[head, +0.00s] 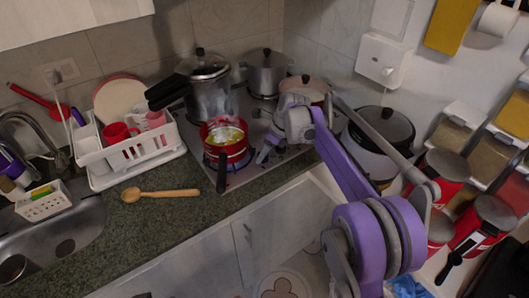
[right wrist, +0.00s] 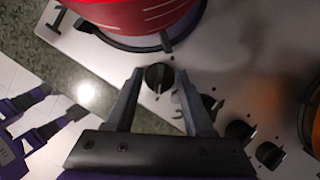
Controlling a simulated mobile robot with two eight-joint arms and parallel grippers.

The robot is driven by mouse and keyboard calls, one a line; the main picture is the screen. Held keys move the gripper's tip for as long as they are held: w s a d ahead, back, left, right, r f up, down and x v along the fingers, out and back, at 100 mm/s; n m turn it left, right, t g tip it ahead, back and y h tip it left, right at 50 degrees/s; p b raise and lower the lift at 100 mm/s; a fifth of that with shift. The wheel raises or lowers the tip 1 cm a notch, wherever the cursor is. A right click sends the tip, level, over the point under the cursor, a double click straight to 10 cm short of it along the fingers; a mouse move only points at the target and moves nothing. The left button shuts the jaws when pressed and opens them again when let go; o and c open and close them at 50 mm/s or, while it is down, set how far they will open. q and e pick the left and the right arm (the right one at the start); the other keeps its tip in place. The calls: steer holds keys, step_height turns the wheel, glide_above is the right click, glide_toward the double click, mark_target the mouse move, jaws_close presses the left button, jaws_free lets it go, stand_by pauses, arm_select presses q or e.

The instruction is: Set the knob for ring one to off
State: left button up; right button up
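In the head view my right gripper (head: 266,150) is at the hob's front, just right of the red pot (head: 225,140), and hides the knobs there. A bluish glow shows under that pot. The pot also shows in the right wrist view (right wrist: 120,12).
More black knobs (right wrist: 210,103) run along the panel to the lower right. The red pot's handle (head: 222,172) juts over the counter front. A pressure cooker (head: 208,80) and other pots stand behind. A wooden spoon (head: 160,194) lies on the counter near the dish rack (head: 132,150).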

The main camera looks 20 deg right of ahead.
jaws_close()
steer(key=shift+n, duration=0.3)
steer(key=n+p, duration=0.1)
steer(key=n, duration=0.1)
steer(key=n+g+y, duration=0.1)
steer(key=n, duration=0.1)
steer(key=shift+w+d+r+n+g+p, duration=0.1)
steer(key=shift+w+n+g+p, duration=0.1)
steer(key=shift+n+g+p, duration=0.9)
steer(key=shift+n, duration=1.2)
steer(key=shift+o, duration=2.4)
jaws_free()
